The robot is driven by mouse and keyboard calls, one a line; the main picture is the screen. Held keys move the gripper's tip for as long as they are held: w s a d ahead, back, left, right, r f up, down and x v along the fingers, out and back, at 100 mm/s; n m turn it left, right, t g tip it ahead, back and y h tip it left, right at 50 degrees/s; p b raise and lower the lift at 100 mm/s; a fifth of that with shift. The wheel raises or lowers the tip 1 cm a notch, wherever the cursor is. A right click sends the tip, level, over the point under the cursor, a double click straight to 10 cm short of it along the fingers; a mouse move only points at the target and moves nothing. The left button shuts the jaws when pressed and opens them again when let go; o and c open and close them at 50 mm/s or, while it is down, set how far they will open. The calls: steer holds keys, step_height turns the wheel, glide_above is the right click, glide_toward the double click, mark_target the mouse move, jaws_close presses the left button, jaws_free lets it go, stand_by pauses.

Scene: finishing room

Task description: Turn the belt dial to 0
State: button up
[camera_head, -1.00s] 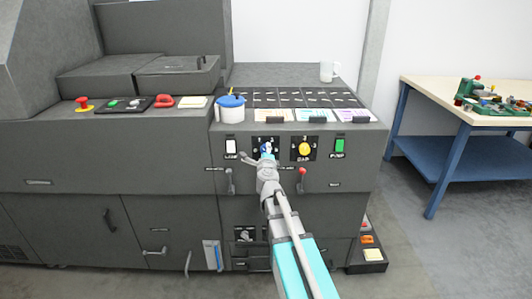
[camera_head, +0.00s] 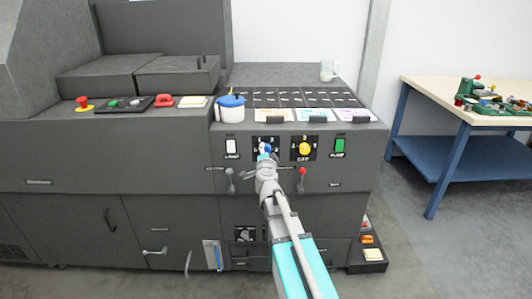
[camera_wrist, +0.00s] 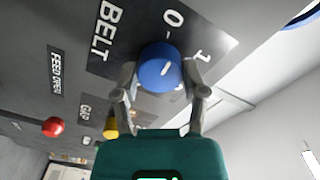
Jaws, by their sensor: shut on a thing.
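The belt dial is a round blue knob with a short white line on its face; it shows large in the wrist view (camera_wrist: 158,68) and small in the head view (camera_head: 264,150). It sits on a black plate (camera_wrist: 128,40) printed BELT, 0 and 1. The white line slants up and right, on the side of the 0 and 1 marks; which mark it meets exactly I cannot tell. My gripper (camera_wrist: 160,82) is shut on the dial, one finger on each side. In the head view my gripper (camera_head: 266,162) hides the dial's lower part.
A yellow gap dial (camera_head: 305,149) is right of the belt dial, with a green switch (camera_head: 339,146) farther right. A white switch (camera_head: 231,146) is to the left. A red-knobbed lever (camera_head: 302,173) and a grey lever (camera_head: 230,176) flank my gripper below.

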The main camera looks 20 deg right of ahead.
steer(key=shift+n, duration=1)
steer(key=o, duration=1.1)
steer(key=shift+o, duration=0.2)
steer(key=shift+s, duration=0.15)
steer(key=v, duration=0.7)
steer(key=shift+a, duration=0.15)
steer(key=shift+s, duration=0.1)
